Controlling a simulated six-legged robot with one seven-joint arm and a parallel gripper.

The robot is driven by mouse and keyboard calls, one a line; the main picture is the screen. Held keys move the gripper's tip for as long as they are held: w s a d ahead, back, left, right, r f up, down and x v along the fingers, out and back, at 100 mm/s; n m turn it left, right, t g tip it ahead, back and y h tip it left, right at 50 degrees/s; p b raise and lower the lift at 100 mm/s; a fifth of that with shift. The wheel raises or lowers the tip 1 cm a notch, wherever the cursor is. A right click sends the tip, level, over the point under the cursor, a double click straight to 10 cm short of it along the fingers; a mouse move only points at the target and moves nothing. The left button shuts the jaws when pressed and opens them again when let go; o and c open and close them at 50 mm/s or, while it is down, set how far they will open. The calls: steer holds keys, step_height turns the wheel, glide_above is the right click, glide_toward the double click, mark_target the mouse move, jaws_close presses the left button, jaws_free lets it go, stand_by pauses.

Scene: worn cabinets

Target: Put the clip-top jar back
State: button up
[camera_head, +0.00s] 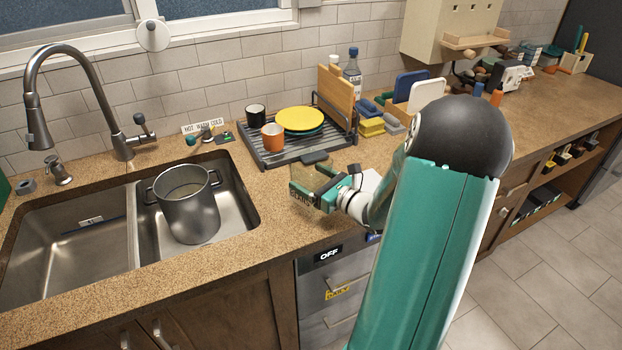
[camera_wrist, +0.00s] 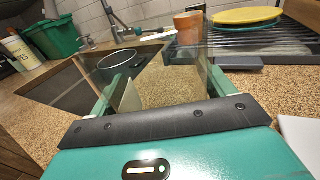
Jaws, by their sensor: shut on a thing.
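A clear glass jar (camera_head: 304,191), which I take to be the clip-top jar, is between the fingers of my gripper (camera_head: 318,184), above the counter in front of the dish rack. My gripper is shut on it. In the wrist view the see-through jar (camera_wrist: 165,88) fills the space between the green fingers, with a pale patch near its left side. The counter and sink show through it. Its lid and clip cannot be made out. Whether its base touches the counter cannot be told.
The dish rack (camera_head: 262,156) holds plates, an orange cup (camera_head: 272,137) and a black cup (camera_head: 256,115). A steel pot (camera_head: 190,208) stands in the right sink basin. Yellow sponges (camera_head: 371,127) and boards stand behind my arm.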

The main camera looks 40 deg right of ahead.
steer(key=shift+a+f, duration=0.2)
steer(key=shift+f, duration=0.2)
steer(key=shift+s, duration=0.2)
steer(key=shift+w, duration=0.15)
steer(key=o, duration=1.2)
steer(key=shift+f, duration=0.2)
steer(key=shift+o, duration=0.2)
steer(key=shift+r, duration=0.2)
steer(key=s, duration=0.4)
steer(key=s+d, duration=0.1)
steer(key=s, duration=0.7)
steer(key=shift+d, duration=0.2)
